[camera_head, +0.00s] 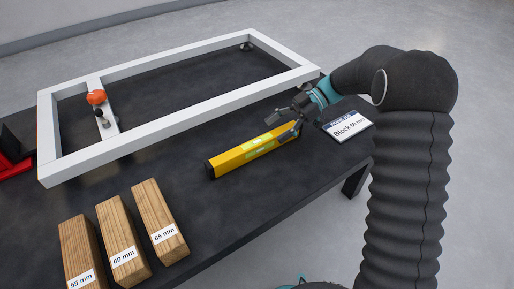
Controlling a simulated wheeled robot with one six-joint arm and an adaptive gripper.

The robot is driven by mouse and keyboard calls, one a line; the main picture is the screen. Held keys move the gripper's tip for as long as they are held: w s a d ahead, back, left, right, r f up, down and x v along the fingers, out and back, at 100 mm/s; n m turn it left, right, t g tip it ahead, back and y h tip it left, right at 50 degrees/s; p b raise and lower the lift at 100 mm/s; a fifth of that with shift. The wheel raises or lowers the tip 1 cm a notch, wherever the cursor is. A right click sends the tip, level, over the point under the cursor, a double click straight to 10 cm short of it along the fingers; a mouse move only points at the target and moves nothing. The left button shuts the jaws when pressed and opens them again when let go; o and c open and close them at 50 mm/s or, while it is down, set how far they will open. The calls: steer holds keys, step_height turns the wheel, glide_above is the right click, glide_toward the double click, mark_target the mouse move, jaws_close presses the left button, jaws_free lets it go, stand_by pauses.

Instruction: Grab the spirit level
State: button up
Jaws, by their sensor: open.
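The spirit level (232,160) is a yellow bar with black ends and green vials. It lies on the dark table, running from lower left to upper right in the middle of the view. My gripper (283,127) is at the level's right end, with its fingers open. One finger shows above the far side and one near the right end. It hides part of that end. I cannot tell whether the fingers touch the level.
A white rectangular frame (130,71) with an orange knob (96,97) lies behind the level. Wooden blocks labelled 55 mm (77,245), 60 mm (118,235) and 65 mm (155,215) stand at front left. A sign (347,126) reads Block 60 mm at right. A red object (14,168) is at far left.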

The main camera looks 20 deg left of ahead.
mark_target(259, 141)
steer(key=shift+x, duration=3.6)
steer(key=shift+s+r, duration=0.1)
steer(key=shift+r, duration=0.05)
jaws_close()
